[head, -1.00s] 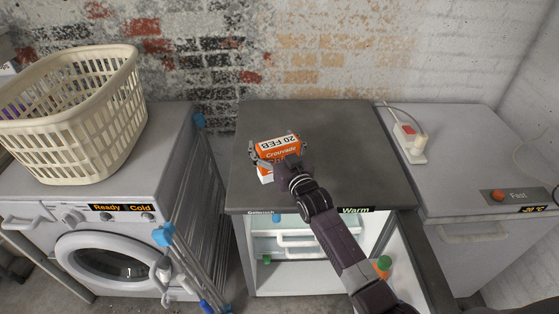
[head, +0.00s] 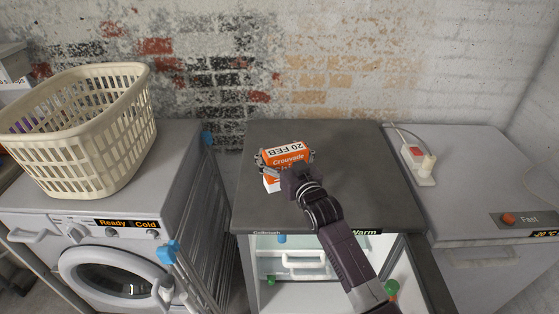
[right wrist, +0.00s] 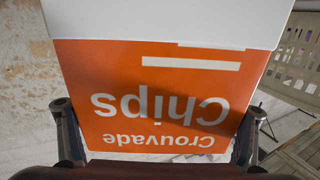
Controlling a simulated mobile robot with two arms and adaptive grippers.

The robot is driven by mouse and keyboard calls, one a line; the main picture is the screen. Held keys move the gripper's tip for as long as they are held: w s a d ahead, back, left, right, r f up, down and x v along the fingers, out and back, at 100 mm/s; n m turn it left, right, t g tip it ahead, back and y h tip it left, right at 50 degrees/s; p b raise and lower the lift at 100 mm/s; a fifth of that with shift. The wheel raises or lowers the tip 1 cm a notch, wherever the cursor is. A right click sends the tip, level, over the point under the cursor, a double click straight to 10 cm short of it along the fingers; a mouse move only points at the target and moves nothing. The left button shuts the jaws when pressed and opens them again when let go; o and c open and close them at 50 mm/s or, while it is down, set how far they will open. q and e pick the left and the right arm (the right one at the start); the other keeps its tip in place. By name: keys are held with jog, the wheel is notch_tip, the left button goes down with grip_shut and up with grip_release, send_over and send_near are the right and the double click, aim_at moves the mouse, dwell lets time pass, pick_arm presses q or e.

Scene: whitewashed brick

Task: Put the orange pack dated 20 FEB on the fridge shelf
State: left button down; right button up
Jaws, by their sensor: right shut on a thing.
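The orange pack (head: 290,159) carries a white label reading 20 FEB on its top and the name Crouvade. My right gripper (head: 287,170) is shut on it, over the dark top of the fridge (head: 345,150). In the right wrist view the pack (right wrist: 155,90) fills the middle, orange and white with the word Chips upside down, between the fingers of the gripper (right wrist: 158,135). The fridge stands open below, its interior shelf (head: 285,250) partly hidden by my right arm. My left gripper is not in view.
The open fridge door (head: 430,275) stands at the right, with a green-topped item (head: 392,287) near it. Left is a washing machine (head: 120,265) bearing a cream basket (head: 80,120); a blue-ended rack (head: 205,240) leans between. A power strip (head: 418,165) lies on the right-hand appliance (head: 480,180).

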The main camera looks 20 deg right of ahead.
notch_tip(320, 180, up, 15)
send_over(280, 154)
notch_tip(280, 154, down, 6)
jog(key=shift+b, duration=0.35)
jog(key=s+f+h, duration=0.1)
jog(key=s+f, duration=0.2)
jog(key=s, duration=0.8)
jog(key=s+d+f+m, duration=0.1)
jog(key=s+f, duration=0.2)
jog(key=s, duration=0.7)
jog(key=shift+s+h, duration=0.35)
jog(key=shift+h, duration=0.05)
jog(key=shift+f, duration=0.15)
